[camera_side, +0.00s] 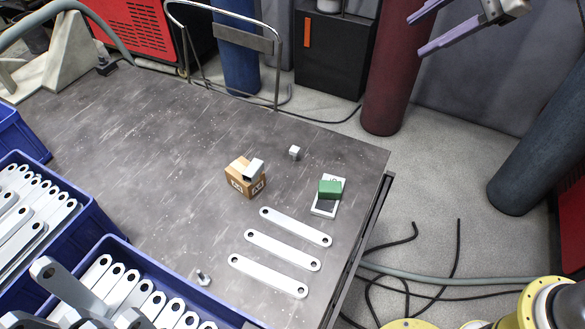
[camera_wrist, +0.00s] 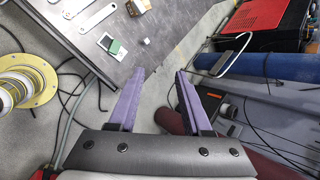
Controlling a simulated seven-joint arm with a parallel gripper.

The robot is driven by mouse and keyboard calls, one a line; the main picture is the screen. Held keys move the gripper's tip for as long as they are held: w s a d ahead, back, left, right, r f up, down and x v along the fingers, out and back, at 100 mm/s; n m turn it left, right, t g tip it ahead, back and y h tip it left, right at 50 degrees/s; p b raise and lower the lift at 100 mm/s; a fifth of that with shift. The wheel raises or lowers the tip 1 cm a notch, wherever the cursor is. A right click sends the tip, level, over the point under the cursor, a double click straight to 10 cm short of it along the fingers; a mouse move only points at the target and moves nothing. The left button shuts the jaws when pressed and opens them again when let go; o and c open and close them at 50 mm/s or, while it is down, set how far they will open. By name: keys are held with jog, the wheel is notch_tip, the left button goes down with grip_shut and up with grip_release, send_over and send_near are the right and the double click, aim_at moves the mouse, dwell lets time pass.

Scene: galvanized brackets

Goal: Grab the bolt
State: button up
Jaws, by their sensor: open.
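The bolt (camera_side: 203,278) is a small grey metal piece on the dark table. It sits beside the blue crate at the front left and left of the flat brackets. I cannot make it out in the wrist view. My gripper (camera_side: 416,34) is high at the top right of the side view, beyond the table's right edge and far from the bolt. Its purple fingers are apart with nothing between them, as the wrist view also shows (camera_wrist: 160,73).
Several flat brackets (camera_side: 282,251) lie front right. A cardboard box (camera_side: 240,184) with a grey piece on top, a small grey cube (camera_side: 294,153) and a green block (camera_side: 329,188) on a white device (camera_side: 325,209) stand behind. Blue crates (camera_side: 131,255) hold brackets at left. The table's back left is clear.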

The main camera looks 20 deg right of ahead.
jog(key=w+a+f+m+g+y, duration=0.1)
jog(key=w+a+f, duration=0.2)
jog(key=a, duration=0.4)
jog(key=w+a+f+m+g, duration=0.1)
jog(key=w+a+f, duration=0.2)
jog(key=a, duration=0.3)
jog(key=n+g, duration=0.1)
jog(key=g, duration=0.4)
send_over(207, 279)
jog(key=d, duration=0.2)
notch_tip(207, 279, down, 34)
jog(key=shift+h, duration=0.3)
jog(key=shift+x, duration=2.75)
jog(key=shift+w, duration=0.1)
grip_shut()
